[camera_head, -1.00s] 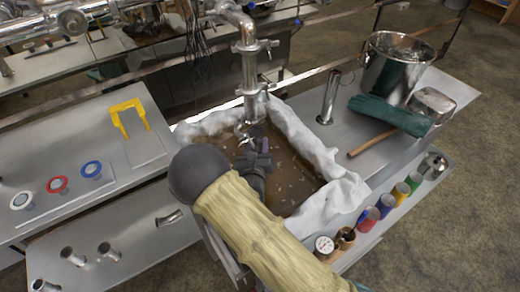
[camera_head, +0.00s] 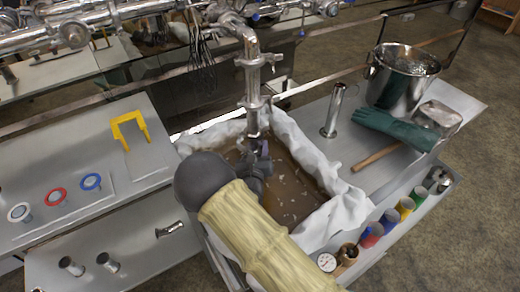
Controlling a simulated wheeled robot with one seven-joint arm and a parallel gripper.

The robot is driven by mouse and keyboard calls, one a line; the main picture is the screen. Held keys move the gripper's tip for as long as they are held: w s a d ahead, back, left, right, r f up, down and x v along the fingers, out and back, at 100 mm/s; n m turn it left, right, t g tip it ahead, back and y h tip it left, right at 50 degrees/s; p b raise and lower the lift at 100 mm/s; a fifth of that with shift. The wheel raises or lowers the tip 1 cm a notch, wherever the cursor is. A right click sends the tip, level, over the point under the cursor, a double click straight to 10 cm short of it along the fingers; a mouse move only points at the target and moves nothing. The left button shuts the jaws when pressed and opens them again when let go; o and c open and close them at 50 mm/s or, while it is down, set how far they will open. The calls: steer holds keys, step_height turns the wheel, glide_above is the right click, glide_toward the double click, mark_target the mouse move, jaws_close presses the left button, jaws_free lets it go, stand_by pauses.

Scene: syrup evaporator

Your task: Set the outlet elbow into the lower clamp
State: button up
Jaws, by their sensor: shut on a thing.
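The vertical steel pipe (camera_head: 252,82) comes down over the lined tub. The lower clamp (camera_head: 252,104) is around its lower part. My gripper (camera_head: 259,152) is shut on the outlet elbow (camera_head: 254,127), directly under the pipe's lower end. Only a small shiny part of the elbow shows; my dark wrist and gripper hide the rest. The elbow appears in line with the pipe and close to or touching it. I cannot tell whether it is seated in the clamp.
The tub has a white cloth liner (camera_head: 350,208) and brown liquid (camera_head: 290,195). A steel pot (camera_head: 402,80), green glove (camera_head: 392,128) and upright steel tube (camera_head: 333,112) stand right. Coloured cups (camera_head: 388,218) line the front shelf. Gaskets (camera_head: 56,196) and loose fittings (camera_head: 108,262) lie left.

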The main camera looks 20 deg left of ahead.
steer(key=shift+s+a+r, duration=0.15)
steer(key=shift+s+a, duration=0.3)
steer(key=shift+a, duration=0.05)
steer(key=shift+w+d+p, duration=0.15)
steer(key=shift+d+p, duration=0.1)
steer(key=shift+p, duration=0.15)
stand_by(0.5)
steer(key=shift+w+a, duration=0.2)
steer(key=shift+w, duration=0.15)
stand_by(0.8)
steer(key=o, duration=0.8)
steer(key=shift+o, duration=0.6)
steer(key=o, duration=0.5)
steer(key=shift+s, duration=0.1)
